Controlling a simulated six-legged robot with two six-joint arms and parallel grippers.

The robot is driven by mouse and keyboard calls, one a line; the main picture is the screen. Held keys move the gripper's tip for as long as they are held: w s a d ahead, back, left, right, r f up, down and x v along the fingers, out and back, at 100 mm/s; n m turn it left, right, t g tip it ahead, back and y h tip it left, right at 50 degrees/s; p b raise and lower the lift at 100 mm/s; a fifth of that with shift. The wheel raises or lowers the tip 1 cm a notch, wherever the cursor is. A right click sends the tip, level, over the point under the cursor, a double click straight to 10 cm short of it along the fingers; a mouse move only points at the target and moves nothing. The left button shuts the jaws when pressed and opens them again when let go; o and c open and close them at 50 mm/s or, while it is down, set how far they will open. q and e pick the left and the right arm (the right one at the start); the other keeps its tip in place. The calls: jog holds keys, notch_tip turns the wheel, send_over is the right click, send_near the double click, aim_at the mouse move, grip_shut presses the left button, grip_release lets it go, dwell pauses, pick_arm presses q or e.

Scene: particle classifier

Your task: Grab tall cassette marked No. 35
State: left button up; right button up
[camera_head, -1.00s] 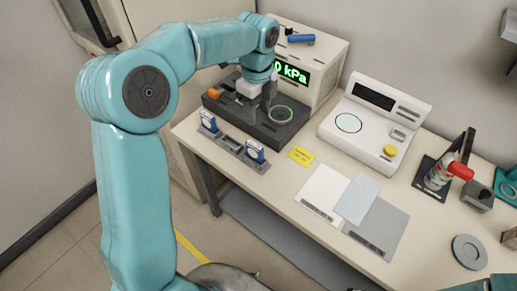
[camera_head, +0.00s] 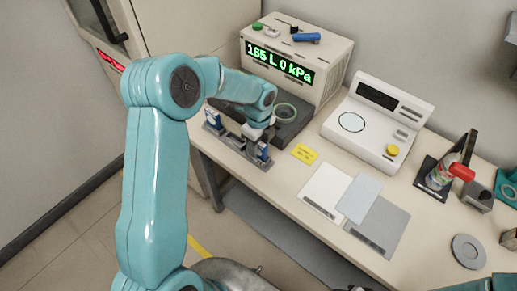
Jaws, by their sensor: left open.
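Two small blue and white cassettes stand upright in a dark rack (camera_head: 232,140) at the table's front left edge. The left cassette (camera_head: 212,118) stands clear at the rack's far end. The right cassette (camera_head: 263,151) is at the near end. Their number marks are too small to read, so I cannot tell which is No. 35. My left gripper (camera_head: 256,138) is open, pointing down over the rack close beside the right cassette. Its fingers are partly hidden by the wrist, and I cannot tell whether they touch the cassette. My right gripper is not in view.
A black base with a green ring (camera_head: 285,112) lies behind the rack, before a white box reading "165 L 0 kPa" (camera_head: 280,65).

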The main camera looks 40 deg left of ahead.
pick_arm(q)
grip_shut()
